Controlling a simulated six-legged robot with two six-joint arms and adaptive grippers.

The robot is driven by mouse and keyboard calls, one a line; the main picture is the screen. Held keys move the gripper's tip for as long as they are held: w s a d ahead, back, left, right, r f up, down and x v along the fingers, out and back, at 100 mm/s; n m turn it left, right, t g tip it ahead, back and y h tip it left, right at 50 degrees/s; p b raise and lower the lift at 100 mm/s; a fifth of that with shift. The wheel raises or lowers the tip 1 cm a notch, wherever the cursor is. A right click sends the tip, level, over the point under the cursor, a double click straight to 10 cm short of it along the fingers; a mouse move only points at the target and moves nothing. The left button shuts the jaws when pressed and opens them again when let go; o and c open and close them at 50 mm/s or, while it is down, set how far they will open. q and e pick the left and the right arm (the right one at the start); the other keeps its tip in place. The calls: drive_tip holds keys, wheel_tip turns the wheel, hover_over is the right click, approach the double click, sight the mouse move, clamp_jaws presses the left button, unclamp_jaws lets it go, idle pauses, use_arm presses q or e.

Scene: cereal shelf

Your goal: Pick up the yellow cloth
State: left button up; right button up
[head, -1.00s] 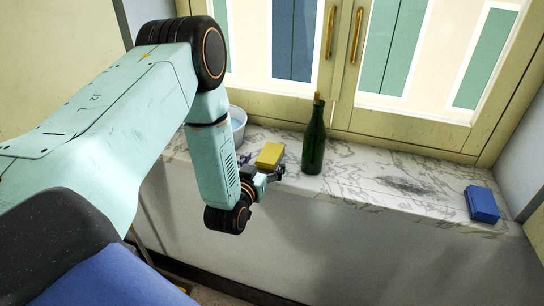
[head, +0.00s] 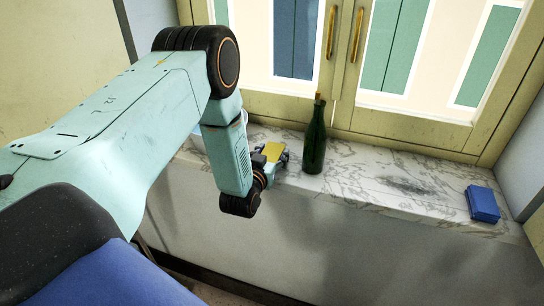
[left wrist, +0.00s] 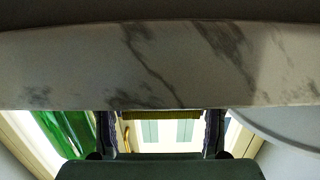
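The yellow cloth (head: 273,151) is a small block-like piece on the marble counter, left of the green bottle. My left gripper (head: 272,160) is at the cloth, with its fingers around the near part of it. In the left wrist view, the cloth (left wrist: 160,115) shows as a thin yellow strip between the two spread fingers of the left gripper (left wrist: 160,125). A small gap seems to show on each side, so the fingers look open and not closed on it. The cloth's lower part is hidden in the head view. My right gripper is not in view.
A green bottle (head: 314,145) stands upright close to the right of the gripper. A pale round container (left wrist: 285,125) is close on the other side, mostly behind my arm. A blue block-like cloth (head: 482,204) lies at the right end of the marble counter (head: 375,190). Cabinet doors stand behind.

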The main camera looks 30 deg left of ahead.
sight(271, 152)
use_arm(q)
drive_tip(key=shift+s+r, duration=0.1)
drive_tip(key=shift+s, duration=0.05)
drive_tip(key=shift+c, duration=1.4)
drive_tip(key=shift+a, duration=0.15)
drive_tip(key=c, duration=0.5)
drive_tip(key=shift+o, duration=0.2)
wheel_tip(271, 152, up, 10)
drive_tip(key=shift+f, duration=0.1)
